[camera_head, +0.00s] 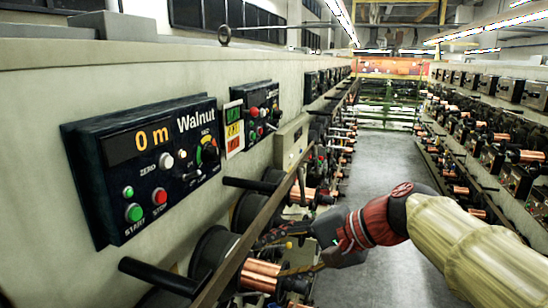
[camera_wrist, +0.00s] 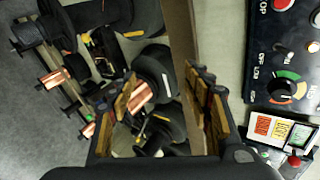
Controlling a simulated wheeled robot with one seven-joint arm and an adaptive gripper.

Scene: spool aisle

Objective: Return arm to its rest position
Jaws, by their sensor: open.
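My arm (camera_head: 450,240) reaches in from the lower right in the head view, its forearm pale and its wrist red and black. My gripper (camera_head: 275,245) is beside the row of spools on the left machine. In the wrist view my gripper (camera_wrist: 164,95) is open, its two dark fingers with tan pads spread wide apart. Nothing is held. Black spool flanges and a copper spool (camera_wrist: 138,98) show between and beyond the fingers. The copper spool (camera_head: 262,274) near the gripper also shows in the head view. I cannot tell whether the fingers touch anything.
A long brown rail (camera_head: 245,245) runs along the left machine, close by the gripper. Black handles (camera_head: 160,277) stick out there. A control panel labelled Walnut (camera_head: 150,165) reads 0 m. The grey aisle floor (camera_head: 375,175) is clear; another spool row (camera_head: 490,155) stands at right.

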